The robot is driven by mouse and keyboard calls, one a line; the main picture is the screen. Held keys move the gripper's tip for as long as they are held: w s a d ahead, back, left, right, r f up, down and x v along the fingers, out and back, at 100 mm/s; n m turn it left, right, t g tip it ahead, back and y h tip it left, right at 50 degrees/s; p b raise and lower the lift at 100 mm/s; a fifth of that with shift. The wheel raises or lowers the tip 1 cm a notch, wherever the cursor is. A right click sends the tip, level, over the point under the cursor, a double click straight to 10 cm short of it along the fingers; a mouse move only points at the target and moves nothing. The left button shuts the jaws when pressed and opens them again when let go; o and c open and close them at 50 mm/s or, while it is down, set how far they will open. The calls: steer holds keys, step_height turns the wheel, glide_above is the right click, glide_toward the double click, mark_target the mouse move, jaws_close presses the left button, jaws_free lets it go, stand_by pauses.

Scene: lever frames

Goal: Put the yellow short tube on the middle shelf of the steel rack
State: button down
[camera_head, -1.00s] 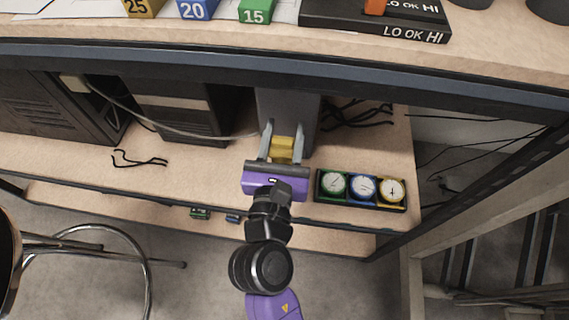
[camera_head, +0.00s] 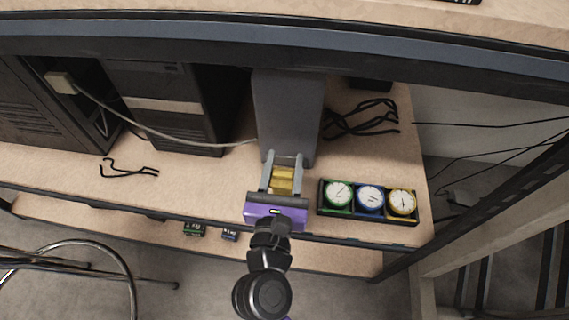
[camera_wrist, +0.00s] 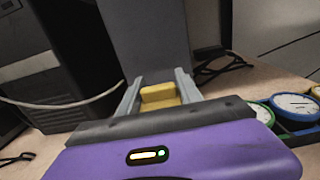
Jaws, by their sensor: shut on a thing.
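The yellow short tube (camera_head: 283,179) sits between the two grey fingers of my gripper (camera_head: 283,166), which is shut on it. Only part of the tube shows past the fingers. The tube also shows in the wrist view (camera_wrist: 160,96). My gripper is over the front part of the middle shelf (camera_head: 225,182) of the steel rack, just in front of a grey upright box (camera_head: 285,110). I cannot tell whether the tube touches the shelf.
A black tray (camera_head: 322,208) with three round gauges lies close right of my gripper. Dark computer towers (camera_head: 165,105) stand at the left. Black cords (camera_head: 360,118) lie at the back right, another (camera_head: 130,170) at the left. The upper shelf (camera_head: 400,22) overhangs.

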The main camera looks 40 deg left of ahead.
steer(key=c, duration=0.8)
jaws_free()
steer(key=shift+f, duration=0.15)
steer(key=p+v, duration=0.3)
steer(key=v, duration=0.9)
steer(key=shift+s, duration=0.1)
